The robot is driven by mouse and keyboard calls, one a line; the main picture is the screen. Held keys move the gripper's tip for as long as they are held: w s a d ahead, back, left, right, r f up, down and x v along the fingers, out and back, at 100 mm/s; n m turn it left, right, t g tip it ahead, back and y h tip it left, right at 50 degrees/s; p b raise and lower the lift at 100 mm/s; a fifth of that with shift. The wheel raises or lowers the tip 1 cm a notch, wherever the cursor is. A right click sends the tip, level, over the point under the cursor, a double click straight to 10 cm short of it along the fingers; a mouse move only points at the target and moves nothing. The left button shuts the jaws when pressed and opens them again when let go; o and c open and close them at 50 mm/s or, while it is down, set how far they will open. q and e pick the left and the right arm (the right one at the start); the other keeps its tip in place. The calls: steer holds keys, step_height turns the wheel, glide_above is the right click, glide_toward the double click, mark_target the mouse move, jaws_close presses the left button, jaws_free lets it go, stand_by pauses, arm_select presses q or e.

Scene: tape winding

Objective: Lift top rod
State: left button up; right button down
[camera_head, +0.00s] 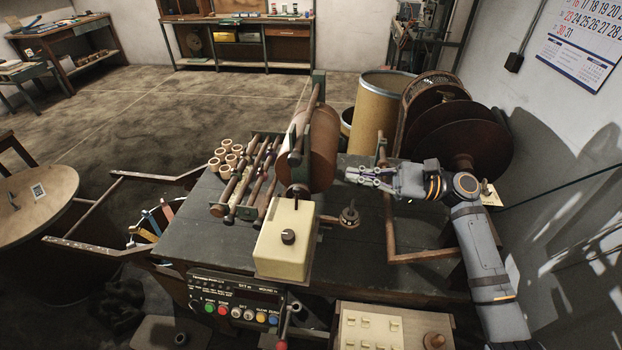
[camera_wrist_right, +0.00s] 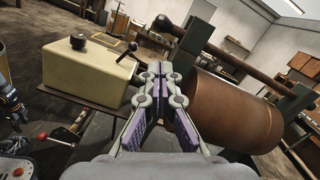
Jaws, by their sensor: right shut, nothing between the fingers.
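The top rod (camera_head: 307,115), a brown bar, lies over the large copper-brown roller (camera_head: 321,150) on the machine; in the right wrist view the rod (camera_wrist_right: 228,60) runs above the roller (camera_wrist_right: 232,112). Green brackets (camera_wrist_right: 198,38) stand at the roller's ends. My right gripper (camera_head: 352,175) is to the right of the roller, above the dark machine top, its fingers pointing left. In the right wrist view its fingertips (camera_wrist_right: 154,70) are together with nothing between them. It is apart from the rod. My left gripper is not seen.
A cream box with a black knob (camera_head: 287,240) stands in front of the roller. A short spindle (camera_head: 349,216) and a brown bent bar (camera_head: 392,235) are near my right gripper. Large dark discs (camera_head: 462,135) and a tan drum (camera_head: 377,115) stand behind. Several thin rods (camera_head: 250,180) lie left.

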steer(key=shift+a, duration=0.1)
steer(key=w+a+p, duration=0.1)
steer(key=a+p, duration=0.2)
steer(key=a, duration=0.6)
steer(key=shift+w+a+r, duration=0.25)
steer(key=shift+a+r, duration=0.1)
steer(key=shift+r, duration=0.1)
